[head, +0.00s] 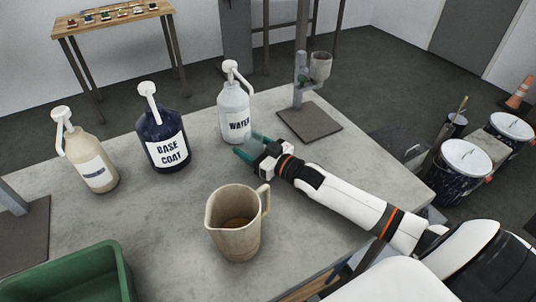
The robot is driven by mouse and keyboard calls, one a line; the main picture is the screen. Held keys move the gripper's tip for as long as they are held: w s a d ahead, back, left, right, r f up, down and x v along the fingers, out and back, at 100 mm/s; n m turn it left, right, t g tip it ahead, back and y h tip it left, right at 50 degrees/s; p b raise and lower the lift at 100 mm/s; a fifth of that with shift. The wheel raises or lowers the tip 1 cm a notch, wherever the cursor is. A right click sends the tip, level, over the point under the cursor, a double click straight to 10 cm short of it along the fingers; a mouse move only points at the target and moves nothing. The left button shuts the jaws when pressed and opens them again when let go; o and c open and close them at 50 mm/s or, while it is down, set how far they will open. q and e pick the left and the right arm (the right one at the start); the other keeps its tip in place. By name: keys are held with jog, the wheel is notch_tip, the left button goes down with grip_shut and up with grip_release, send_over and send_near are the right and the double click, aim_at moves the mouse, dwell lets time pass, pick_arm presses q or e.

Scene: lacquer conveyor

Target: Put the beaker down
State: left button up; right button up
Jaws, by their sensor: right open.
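The beaker (234,238), a beige jug with a spout and a handle, stands upright on the grey table (185,228) near its front edge. Some brown liquid shows inside it. My right gripper (248,146), with green fingertips, is open and empty. It is behind the beaker and apart from it, just in front of the white pump bottle (235,112) labelled WATER. I cannot tell whether the fingers touch that bottle. My left gripper is not in view.
A dark blue BASE COAT pump bottle (163,140) and a beige pump bottle (91,162) stand at the left. A stand with a small cup (320,66) is at the back right. A green bin (75,272) is at the front left. Lidded buckets (465,158) stand right of the table.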

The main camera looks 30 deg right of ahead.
jog(key=v, duration=1.1)
